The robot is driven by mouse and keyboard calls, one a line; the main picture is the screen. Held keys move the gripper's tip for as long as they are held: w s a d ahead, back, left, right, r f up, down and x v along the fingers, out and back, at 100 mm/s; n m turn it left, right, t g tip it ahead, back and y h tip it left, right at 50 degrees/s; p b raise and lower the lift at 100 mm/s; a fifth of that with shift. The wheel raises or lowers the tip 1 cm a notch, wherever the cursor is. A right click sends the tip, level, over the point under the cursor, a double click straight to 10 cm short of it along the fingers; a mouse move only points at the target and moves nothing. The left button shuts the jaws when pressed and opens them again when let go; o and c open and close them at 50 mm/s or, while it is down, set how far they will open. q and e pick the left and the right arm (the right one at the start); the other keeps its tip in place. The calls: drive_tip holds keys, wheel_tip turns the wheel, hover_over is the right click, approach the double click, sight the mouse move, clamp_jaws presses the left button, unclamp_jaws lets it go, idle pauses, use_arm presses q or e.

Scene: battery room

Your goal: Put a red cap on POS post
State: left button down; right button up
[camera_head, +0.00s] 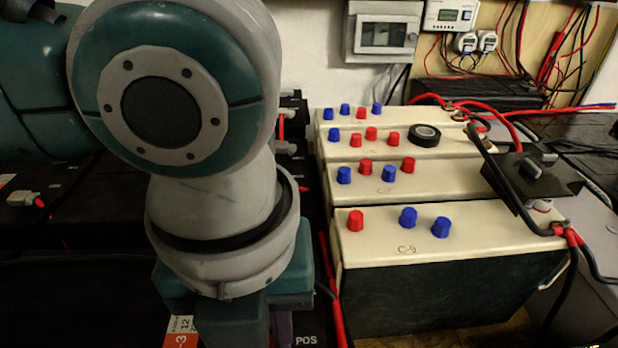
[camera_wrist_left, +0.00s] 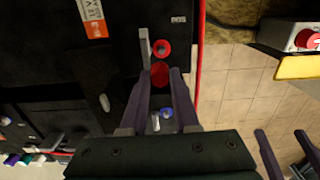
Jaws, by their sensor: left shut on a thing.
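In the left wrist view my left gripper (camera_wrist_left: 160,78) is shut on a red cap (camera_wrist_left: 159,75), held between the fingertips. Just beyond the cap, a red ring (camera_wrist_left: 161,47) lies on the black battery (camera_wrist_left: 130,60) near the POS label (camera_wrist_left: 178,20); the POS post looks to be there. I cannot tell how high the cap is above the battery. In the head view my arm hides the held cap and the post; the POS label (camera_head: 306,341) shows at the bottom edge. My right gripper (camera_wrist_left: 288,150) is at the lower right of the wrist view, fingers apart and empty.
Cream-topped batteries (camera_head: 430,235) stand to the right, carrying several red caps (camera_head: 355,220) and blue caps (camera_head: 441,227) and a black tape roll (camera_head: 424,135). A blue ring (camera_wrist_left: 166,113) shows between my left fingers. A red cable (camera_wrist_left: 200,60) runs along the black battery's edge.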

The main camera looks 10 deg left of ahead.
use_arm(q)
drive_tip(key=shift+f, duration=0.2)
drive_tip(key=shift+w+d+f+b, duration=0.15)
drive_tip(key=shift+f+b, duration=0.25)
drive_tip(key=shift+b, duration=0.25)
drive_tip(key=shift+f+b, duration=0.3)
drive_tip(key=shift+b, duration=0.05)
wheel_tip(320, 180, down, 4)
drive_tip(key=b, duration=0.4)
drive_tip(key=shift+b, duration=0.35)
drive_tip(key=shift+f+b, duration=0.5)
drive_tip(key=shift+f, duration=0.6)
drive_tip(key=shift+p, duration=0.85)
drive_tip(key=shift+f, duration=0.55)
drive_tip(key=shift+f, duration=0.1)
